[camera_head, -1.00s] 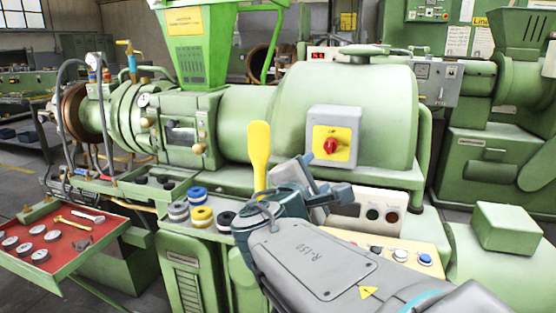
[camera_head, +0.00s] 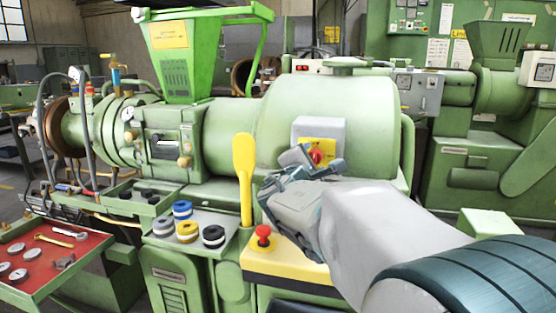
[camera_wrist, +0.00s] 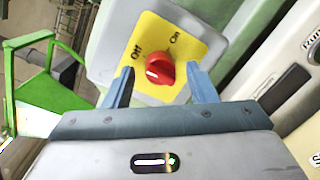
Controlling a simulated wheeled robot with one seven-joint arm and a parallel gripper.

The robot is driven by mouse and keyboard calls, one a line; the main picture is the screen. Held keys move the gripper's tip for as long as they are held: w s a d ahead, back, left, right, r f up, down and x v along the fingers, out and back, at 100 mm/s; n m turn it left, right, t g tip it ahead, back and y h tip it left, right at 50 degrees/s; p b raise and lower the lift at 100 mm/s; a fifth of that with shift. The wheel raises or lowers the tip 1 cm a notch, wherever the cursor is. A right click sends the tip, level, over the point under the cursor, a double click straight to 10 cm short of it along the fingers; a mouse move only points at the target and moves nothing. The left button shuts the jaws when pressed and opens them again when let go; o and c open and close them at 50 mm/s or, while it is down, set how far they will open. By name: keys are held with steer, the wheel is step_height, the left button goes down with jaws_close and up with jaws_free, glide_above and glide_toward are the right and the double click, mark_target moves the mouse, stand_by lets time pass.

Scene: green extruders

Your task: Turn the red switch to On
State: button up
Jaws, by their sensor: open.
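The red switch (camera_wrist: 160,72) is a round red knob on a yellow plate (camera_wrist: 146,35) marked Off and On, set on a grey box (camera_head: 309,127) on the green machine. In the wrist view its white mark lies toward the Off side, though the exact angle is hard to tell. My gripper (camera_wrist: 162,88) is open, with one blue finger on each side of the knob's lower part. I cannot tell whether the fingers touch it. In the head view the red switch (camera_head: 316,157) is partly hidden behind my gripper (camera_head: 318,163).
A yellow upright paddle (camera_head: 244,175) stands left of my gripper. Below are a red emergency button (camera_head: 263,233) on a yellow panel and several coloured rolls (camera_head: 187,231). A red tray (camera_head: 40,262) with tools is at lower left. A green hopper (camera_head: 185,60) rises above.

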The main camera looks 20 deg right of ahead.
steer(key=shift+w+d, duration=0.15)
steer(key=shift+w, duration=0.05)
steer(key=c, duration=1)
steer(key=shift+o, duration=0.2)
